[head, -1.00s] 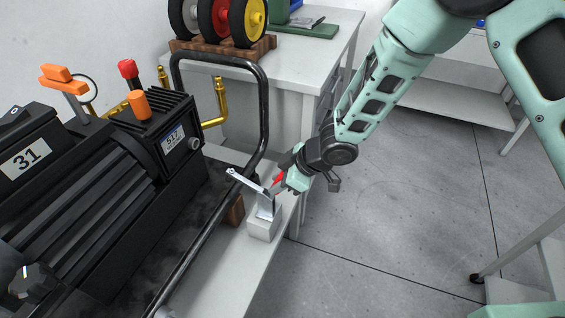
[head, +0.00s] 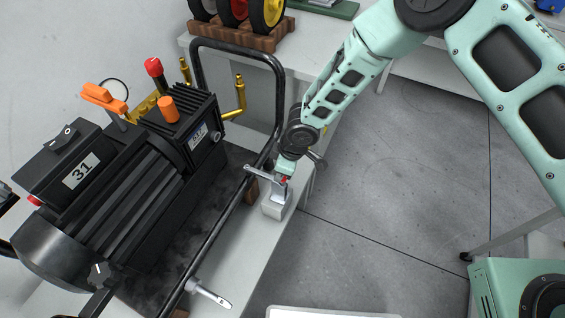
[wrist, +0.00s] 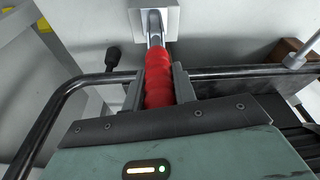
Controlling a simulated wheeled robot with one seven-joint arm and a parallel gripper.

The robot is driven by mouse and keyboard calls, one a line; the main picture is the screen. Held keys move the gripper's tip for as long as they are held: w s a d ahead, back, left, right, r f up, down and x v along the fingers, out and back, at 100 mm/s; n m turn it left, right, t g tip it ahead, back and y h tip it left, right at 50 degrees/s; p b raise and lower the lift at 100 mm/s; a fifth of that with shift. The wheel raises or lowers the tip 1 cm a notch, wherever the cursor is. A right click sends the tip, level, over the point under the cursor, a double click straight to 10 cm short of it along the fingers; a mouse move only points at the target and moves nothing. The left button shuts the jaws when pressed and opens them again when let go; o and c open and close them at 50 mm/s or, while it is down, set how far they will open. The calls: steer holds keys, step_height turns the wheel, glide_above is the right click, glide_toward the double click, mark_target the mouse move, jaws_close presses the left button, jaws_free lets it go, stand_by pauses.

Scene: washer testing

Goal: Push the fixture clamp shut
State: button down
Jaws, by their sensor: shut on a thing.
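The fixture clamp (head: 278,195) is silver metal on a pale block at the bench edge, beside the black pump frame. Its bar points left towards the frame tube in the head view. My gripper (head: 284,179) is at the clamp's handle, which it mostly hides there. In the wrist view, my gripper (wrist: 160,70) is shut on the ribbed red handle (wrist: 157,92), with a grey finger on each side. The handle leads up to the clamp's pale base (wrist: 152,18). A metal rod end (wrist: 298,50) shows at the right.
A black pump (head: 145,190) marked 31 stands in a black tube frame (head: 213,243) left of the clamp. A second silver clamp (head: 208,292) is near the frame's front. Wheels on a wooden rack (head: 240,36) stand behind. Open floor (head: 390,190) lies to the right.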

stand_by(0.4)
steer(key=c, duration=1.1)
jaws_free()
steer(key=shift+r, duration=0.1)
steer(key=b+v, duration=0.1)
steer(key=v, duration=1.6)
steer(key=shift+a+r, duration=0.1)
steer(key=s+d+r+m, duration=0.3)
steer(key=s+d+r, duration=0.2)
steer(key=s, duration=0.2)
steer(key=s+d+r+m+h, duration=0.1)
steer(key=s+d+r+m, duration=0.1)
steer(key=s+d+r, duration=0.3)
steer(key=s+d+r+m+h, duration=0.1)
steer(key=s+d+r+m, duration=0.2)
steer(key=s+r, duration=0.3)
steer(key=shift+s+d+r+m, duration=0.1)
steer(key=shift+s+d, duration=0.2)
steer(key=shift+s, duration=0.2)
steer(key=shift+s+d+f+m, duration=0.1)
steer(key=shift+s+d, duration=0.2)
steer(key=shift+s, duration=0.25)
steer(key=shift+s+d+r+m, duration=0.1)
steer(key=shift+s+d, duration=0.2)
steer(key=shift+s, duration=0.2)
